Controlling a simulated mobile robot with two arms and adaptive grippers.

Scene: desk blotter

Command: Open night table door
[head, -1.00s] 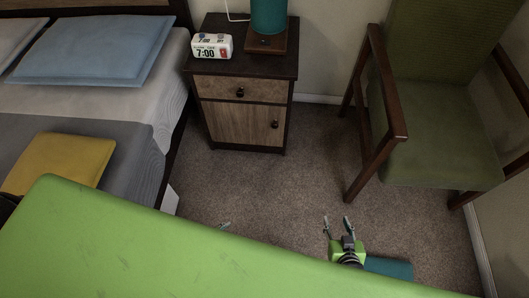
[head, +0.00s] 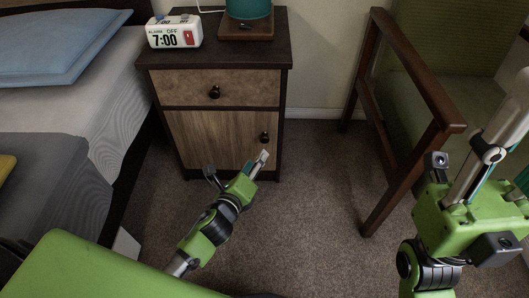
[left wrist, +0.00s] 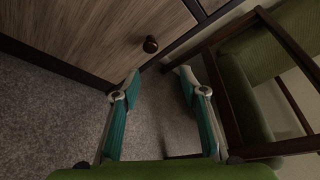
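The night table (head: 225,52) stands against the back wall with its wood-grain door (head: 205,137) closed. The door's round dark knob (head: 264,136) is near its upper right edge; the knob also shows in the left wrist view (left wrist: 150,44). My left gripper (head: 237,165) is in front of the door's lower part, below the knob. Its two fingers (left wrist: 158,80) are spread and empty, with the knob beyond the tips. My right gripper (head: 492,155) is raised at the right, away from the night table. It is partly cut off by the frame edge.
A drawer (head: 218,88) with its own knob sits shut above the door. A clock (head: 174,32) and a lamp (head: 246,10) stand on top. The bed (head: 85,110) is on the left, a green armchair (head: 400,90) on the right. Carpet (head: 310,200) between is free.

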